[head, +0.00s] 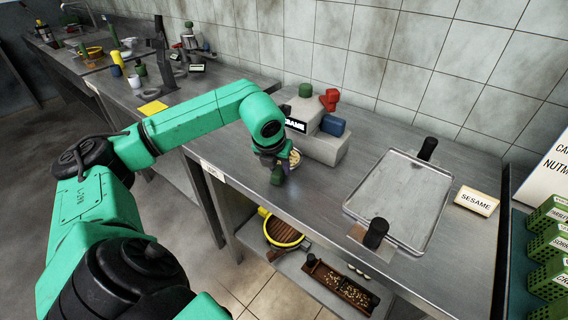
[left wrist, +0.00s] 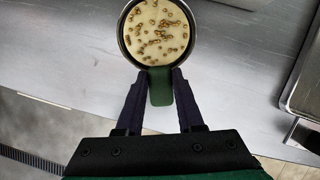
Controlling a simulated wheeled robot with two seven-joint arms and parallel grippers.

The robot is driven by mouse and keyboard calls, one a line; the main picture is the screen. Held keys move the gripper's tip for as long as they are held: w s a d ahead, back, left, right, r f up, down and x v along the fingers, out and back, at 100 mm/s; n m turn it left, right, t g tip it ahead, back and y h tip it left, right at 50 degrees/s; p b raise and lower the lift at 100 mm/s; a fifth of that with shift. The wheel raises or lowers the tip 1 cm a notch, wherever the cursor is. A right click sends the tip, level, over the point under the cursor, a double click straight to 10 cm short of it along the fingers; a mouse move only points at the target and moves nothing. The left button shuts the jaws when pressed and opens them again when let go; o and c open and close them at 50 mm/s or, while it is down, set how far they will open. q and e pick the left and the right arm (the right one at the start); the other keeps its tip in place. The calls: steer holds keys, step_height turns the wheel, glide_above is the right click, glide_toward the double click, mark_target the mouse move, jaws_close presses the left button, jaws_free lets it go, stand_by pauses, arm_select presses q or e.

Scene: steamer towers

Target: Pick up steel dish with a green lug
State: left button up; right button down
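The steel dish (left wrist: 129,43) holds a pale filling with brown bits and shows at the top of the left wrist view. In the head view the dish's pale top (head: 295,158) is partly hidden behind my left gripper. Its green lug (left wrist: 160,90) points toward my left gripper (left wrist: 162,75). The two dark fingers stand one on each side of the lug, with their tips very close to it. I cannot tell whether they press on it. In the head view my left gripper (head: 275,163) is low over the counter's front edge. My right gripper is not in view.
A grey stepped block (head: 322,148) with green, red and blue pieces stands behind the dish. A steel tray (head: 400,195) with black handles lies to the right, beside a SESAME sign (head: 477,201). A lower shelf holds a yellow-rimmed basket (head: 284,232) and a wooden box (head: 340,286).

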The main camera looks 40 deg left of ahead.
arm_select(q)
jaws_close()
steer(key=shift+r, duration=0.1)
